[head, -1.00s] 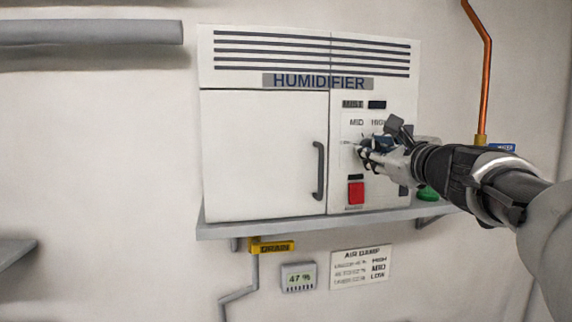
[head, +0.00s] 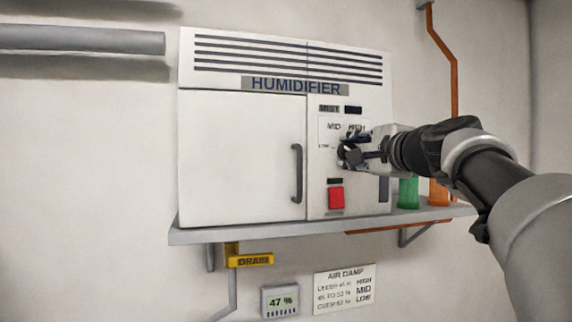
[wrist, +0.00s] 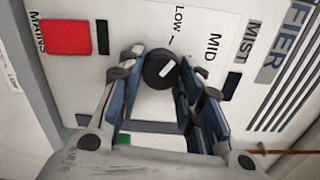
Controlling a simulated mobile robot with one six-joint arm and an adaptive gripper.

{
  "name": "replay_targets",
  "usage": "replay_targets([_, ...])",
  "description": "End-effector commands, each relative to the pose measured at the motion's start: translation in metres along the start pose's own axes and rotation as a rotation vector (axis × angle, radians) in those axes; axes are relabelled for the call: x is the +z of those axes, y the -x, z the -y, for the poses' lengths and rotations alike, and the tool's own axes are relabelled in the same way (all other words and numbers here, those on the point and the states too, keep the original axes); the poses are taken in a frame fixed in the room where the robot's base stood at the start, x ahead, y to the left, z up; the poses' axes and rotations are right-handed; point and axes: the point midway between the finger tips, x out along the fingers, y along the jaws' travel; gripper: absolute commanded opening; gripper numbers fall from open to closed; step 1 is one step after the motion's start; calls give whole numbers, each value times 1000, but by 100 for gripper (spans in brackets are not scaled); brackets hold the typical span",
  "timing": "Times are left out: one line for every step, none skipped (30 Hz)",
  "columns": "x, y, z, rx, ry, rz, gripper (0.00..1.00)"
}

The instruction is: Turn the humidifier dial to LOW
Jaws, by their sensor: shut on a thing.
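The white humidifier (head: 240,155) stands on a grey wall shelf. Its black round dial (wrist: 158,70) shows between my fingers in the wrist view, with a white pointer mark slanting toward the MID side. The LOW label (wrist: 180,20) and its tick lie above the dial in that view, and the MID label (wrist: 213,47) to its right. My gripper (wrist: 162,72) is shut on the dial, one finger on each side. In the head view my gripper (head: 352,153) hides most of the dial.
A red mains switch (head: 336,198) is below the dial. Green (head: 408,192) and orange (head: 438,193) bottles stand on the shelf (head: 225,235) under my arm. A yellow drain tag (head: 250,261), a 47 % meter (head: 280,301) and an AIR DAMP sign (head: 344,289) are below.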

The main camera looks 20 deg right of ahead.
Motion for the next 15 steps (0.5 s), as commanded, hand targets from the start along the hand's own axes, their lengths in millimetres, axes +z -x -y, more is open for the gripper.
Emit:
replay_targets([0,0,-2,-1,39,1,9])
replay_targets([0,0,-2,-1,61,2,9])
replay_targets([0,0,-2,0,90,2,9])
replay_targets([0,0,-2,0,111,2,9])
replay_targets([0,0,-2,0,132,2,9])
replay_targets([1,0,-2,1,156,3,9])
replay_targets([1,0,-2,1,172,3,9])
replay_targets([1,0,-2,1,189,3,9])
replay_targets([1,0,-1,1,209,3,9])
replay_targets([1,0,-1,1,223,2,9])
replay_targets([1,0,-1,1,236,2,9])
replay_targets([1,0,-1,1,250,2,9])
replay_targets([1,0,-1,1,260,3,9])
replay_targets([1,0,-1,1,268,3,9])
replay_targets([1,0,-1,1,279,3,9])
